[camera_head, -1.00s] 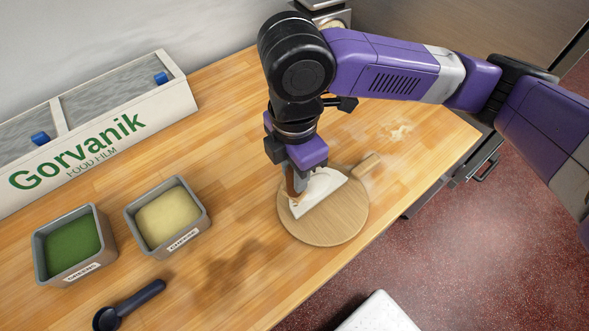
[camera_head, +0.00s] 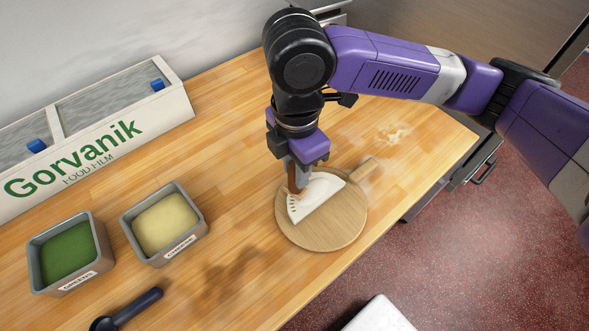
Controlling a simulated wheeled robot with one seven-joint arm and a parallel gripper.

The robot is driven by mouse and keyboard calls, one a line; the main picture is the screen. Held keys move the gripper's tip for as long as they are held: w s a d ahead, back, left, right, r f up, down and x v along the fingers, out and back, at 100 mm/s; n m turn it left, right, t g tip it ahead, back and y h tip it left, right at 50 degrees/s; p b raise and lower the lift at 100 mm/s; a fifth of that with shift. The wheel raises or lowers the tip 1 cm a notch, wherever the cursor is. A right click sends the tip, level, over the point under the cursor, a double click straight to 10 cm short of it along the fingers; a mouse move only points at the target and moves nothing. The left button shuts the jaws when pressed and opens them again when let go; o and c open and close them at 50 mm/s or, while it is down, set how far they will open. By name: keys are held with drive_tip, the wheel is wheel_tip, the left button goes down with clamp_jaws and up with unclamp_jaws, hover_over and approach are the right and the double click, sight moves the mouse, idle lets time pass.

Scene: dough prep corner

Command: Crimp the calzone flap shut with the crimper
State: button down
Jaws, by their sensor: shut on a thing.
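The calzone (camera_head: 320,200) is a white, folded half-moon lying on a round wooden board (camera_head: 325,238). A row of small dark crimp marks shows along its left, curved edge. My gripper (camera_head: 297,178) points down over the upper left part of the calzone. It is shut on the brown crimper (camera_head: 293,186), of which only a small part shows below the fingers. The crimper's lower end is at the curved edge of the dough; I cannot tell whether it touches. The arm hides part of the upper edge.
A tub of greens (camera_head: 68,252) and a tub of cheese (camera_head: 166,222) stand to the left. A dark scoop (camera_head: 128,310) lies at the front. A food film box (camera_head: 95,130) stands at the back left. Flour (camera_head: 393,135) dusts the counter at the right.

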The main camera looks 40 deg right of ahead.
drive_tip(key=shift+w+d, duration=0.3)
drive_tip(key=shift+d, duration=0.25)
drive_tip(key=shift+w+d, duration=0.3)
drive_tip(key=shift+d, duration=0.25)
drive_tip(key=shift+w+d, duration=0.2)
drive_tip(key=shift+d, duration=0.1)
drive_tip(key=shift+w+d, duration=0.3)
drive_tip(key=shift+d, duration=0.25)
drive_tip(key=shift+b, duration=0.35)
drive_tip(key=shift+f+b, duration=0.85)
drive_tip(key=shift+f, duration=0.5)
wheel_tip(320, 180, up, 3)
drive_tip(key=p, duration=0.2)
drive_tip(key=shift+p, duration=0.35)
